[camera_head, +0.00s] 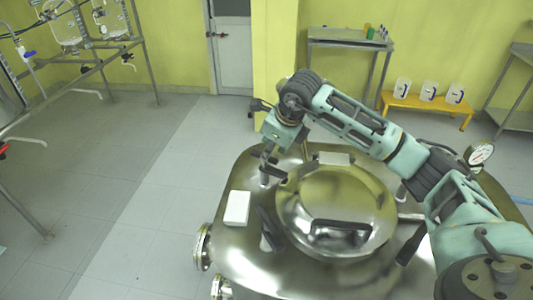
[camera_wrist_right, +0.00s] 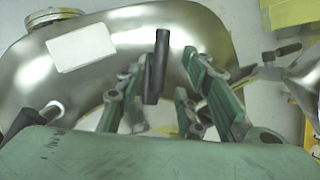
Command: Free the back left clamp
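The steel reactor (camera_head: 225,265) has a round domed lid (camera_head: 345,195) with black-handled clamps around its rim. My right arm reaches over the lid from the right, and its gripper (camera_head: 268,160) points down at the back left clamp (camera_head: 265,180), mostly hidden behind it. In the right wrist view, the gripper (camera_wrist_right: 162,70) is open, with a black clamp handle (camera_wrist_right: 157,62) standing between its fingers. Gaps show on both sides of the handle. The front left clamp (camera_head: 268,232) has its handle tilted up beside the lid. My left gripper is out of view.
A white block (camera_head: 237,208) lies on the reactor top left of the lid. A metal frame with glassware (camera_head: 75,35) is at the far left. The floor left of the reactor is clear.

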